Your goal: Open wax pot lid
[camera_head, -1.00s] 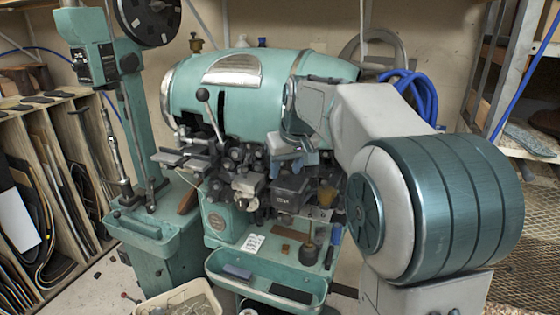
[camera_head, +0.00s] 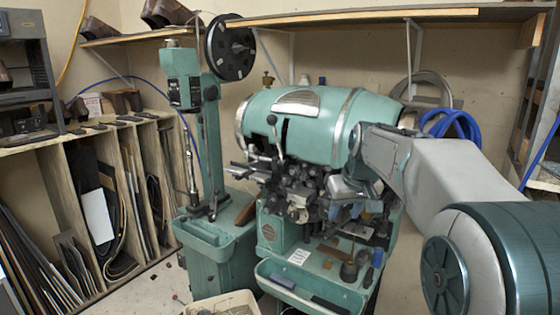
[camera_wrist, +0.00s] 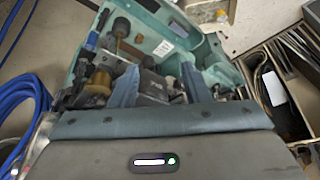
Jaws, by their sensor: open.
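The teal sole stitcher (camera_head: 310,125) stands at centre right in the head view. A small dark box with faint lettering (camera_wrist: 155,86), which looks like the wax pot, is on its front and shows between my fingers in the wrist view. Its lid looks closed, but I cannot make out the lid edge. My gripper (camera_wrist: 159,70) is open and empty, its two blue fingers apart on either side of the box. In the head view my gripper (camera_head: 345,203) is in front of the machine's dark mechanism and hides part of it. Contact cannot be told.
A teal tray (camera_head: 305,296) juts from the machine below; small bottles (camera_head: 349,270) stand on the ledge above it. A lever with a round knob (camera_head: 272,120) rises at left. Blue hoses (camera_head: 450,123) hang behind my arm. A shelf of sole sheets (camera_head: 95,215) stands left.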

